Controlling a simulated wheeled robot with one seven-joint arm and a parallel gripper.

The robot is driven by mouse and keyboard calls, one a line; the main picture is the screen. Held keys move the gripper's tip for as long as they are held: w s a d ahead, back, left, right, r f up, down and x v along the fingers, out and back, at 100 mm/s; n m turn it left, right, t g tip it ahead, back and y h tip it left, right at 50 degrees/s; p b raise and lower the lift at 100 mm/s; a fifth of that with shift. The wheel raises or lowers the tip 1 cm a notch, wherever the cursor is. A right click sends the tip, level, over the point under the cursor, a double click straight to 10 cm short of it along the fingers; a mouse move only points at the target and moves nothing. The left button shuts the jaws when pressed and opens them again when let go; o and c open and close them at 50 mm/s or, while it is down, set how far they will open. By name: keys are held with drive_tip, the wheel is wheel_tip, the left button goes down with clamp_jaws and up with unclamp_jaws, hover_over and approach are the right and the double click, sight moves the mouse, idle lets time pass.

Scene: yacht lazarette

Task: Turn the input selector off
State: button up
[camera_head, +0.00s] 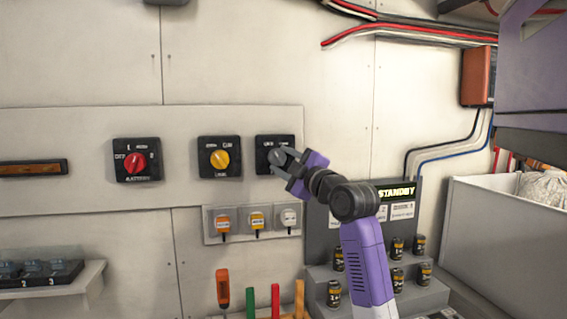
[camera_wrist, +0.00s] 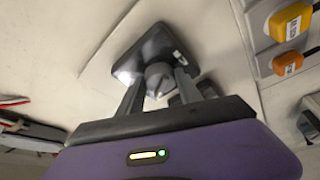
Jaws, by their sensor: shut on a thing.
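The black square panel of the rightmost rotary switch (camera_head: 264,146) is on the wall, partly hidden by my gripper. I take it to be the input selector; its label is too small to read fully. Its grey knob (camera_wrist: 158,78) shows in the wrist view between my fingers. My gripper (camera_head: 279,159) is at the panel with its fingers closed on the knob, one on each side. The gripper also shows in the wrist view (camera_wrist: 158,88). The knob's pointer setting cannot be read clearly.
To the left are a yellow-knob switch (camera_head: 220,158) and a red-knob battery switch (camera_head: 135,160). Below are several sockets with orange, yellow and white plugs (camera_head: 256,220). A display reading STANDBY (camera_head: 396,193) and several small black cylinders stand lower right, beside a white bin (camera_head: 500,240).

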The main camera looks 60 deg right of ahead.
drive_tip(key=o, duration=1.4)
drive_tip(key=shift+c, duration=0.2)
drive_tip(key=b+v, duration=0.1)
drive_tip(key=v, duration=0.6)
drive_tip(key=shift+s+a+b, duration=0.2)
drive_tip(key=shift+s+b, duration=0.1)
drive_tip(key=shift+b, duration=0.05)
drive_tip(key=shift+f, duration=0.1)
